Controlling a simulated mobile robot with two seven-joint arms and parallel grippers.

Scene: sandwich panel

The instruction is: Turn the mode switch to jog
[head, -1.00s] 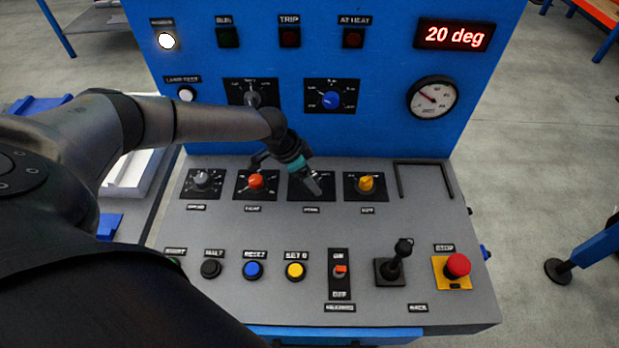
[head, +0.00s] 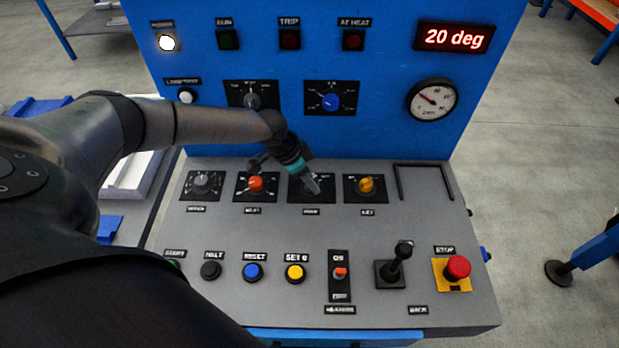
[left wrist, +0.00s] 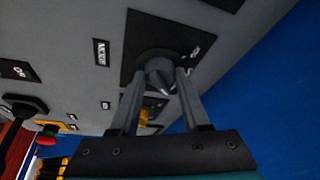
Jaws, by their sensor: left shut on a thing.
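The mode switch is a dark square plate (head: 328,192) on the sloping desk, between the orange-red knob and the yellow knob. My left gripper (head: 313,187) comes down over it from the upper left and hides its knob in the head view. In the left wrist view the grey knob (left wrist: 160,73) sits between the two fingers of my left gripper (left wrist: 166,78), which is shut on it. The plate label beside it reads MODE (left wrist: 100,52). Small marks on the plate are too blurred to read surely, so I cannot tell the knob's exact setting. My right gripper is out of view.
The orange-red knob (head: 256,183) is just left of the gripper, the yellow knob (head: 366,184) just right. In front lie several push buttons, a black joystick (head: 396,262) and a red stop button (head: 457,267). The blue upright panel (head: 385,130) rises behind.

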